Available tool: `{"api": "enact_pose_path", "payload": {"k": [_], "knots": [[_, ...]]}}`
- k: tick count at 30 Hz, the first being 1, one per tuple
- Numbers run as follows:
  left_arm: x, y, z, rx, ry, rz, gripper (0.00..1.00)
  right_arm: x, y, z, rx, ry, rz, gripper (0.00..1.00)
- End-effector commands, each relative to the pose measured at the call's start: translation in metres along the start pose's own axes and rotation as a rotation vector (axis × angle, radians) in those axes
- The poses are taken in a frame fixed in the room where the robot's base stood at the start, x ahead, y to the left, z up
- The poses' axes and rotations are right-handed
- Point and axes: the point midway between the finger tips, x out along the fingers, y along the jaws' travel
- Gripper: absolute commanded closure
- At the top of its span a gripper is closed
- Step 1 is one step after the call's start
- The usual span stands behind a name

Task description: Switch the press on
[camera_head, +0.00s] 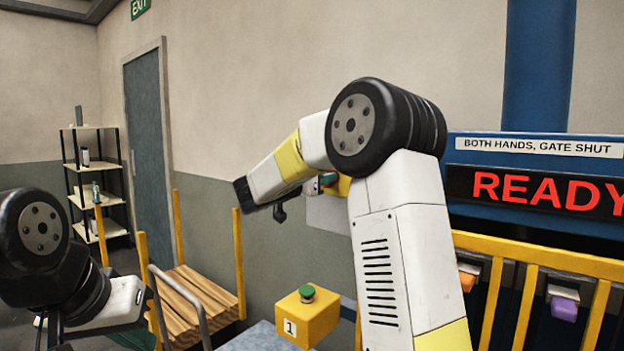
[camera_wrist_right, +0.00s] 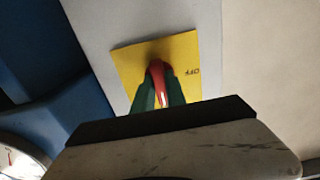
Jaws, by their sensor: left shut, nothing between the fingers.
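The press (camera_head: 465,143) is the blue machine at the right of the head view, with a lit red "READY" display (camera_head: 545,193). In the right wrist view a red switch handle (camera_wrist_right: 156,70) stands on a yellow plate (camera_wrist_right: 130,65) marked "OFF". The green fingers of my right gripper (camera_wrist_right: 159,88) are on both sides of the handle and appear closed on it. In the head view the switch plate (camera_head: 342,186) and gripper are small and partly hidden by my right arm. My left arm shows at the left edge, but no fingers of my left gripper show.
A yellow box (camera_head: 318,322) with a green button (camera_head: 307,292) and label "1" stands low in front. Yellow rails (camera_head: 531,255) run below the display. A wooden cart (camera_head: 190,300) stands left of the box. A shelf rack (camera_head: 88,165) stands by the door (camera_head: 150,155).

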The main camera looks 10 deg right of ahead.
Motion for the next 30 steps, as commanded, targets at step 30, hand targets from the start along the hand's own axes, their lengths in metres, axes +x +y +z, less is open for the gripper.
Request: {"api": "enact_pose_path", "payload": {"k": [30], "knots": [[0.000,0.000,0.000,0.000,0.000,0.000,1.00,-0.070,0.000,0.000,-0.007,0.000,0.001,0.62]]}}
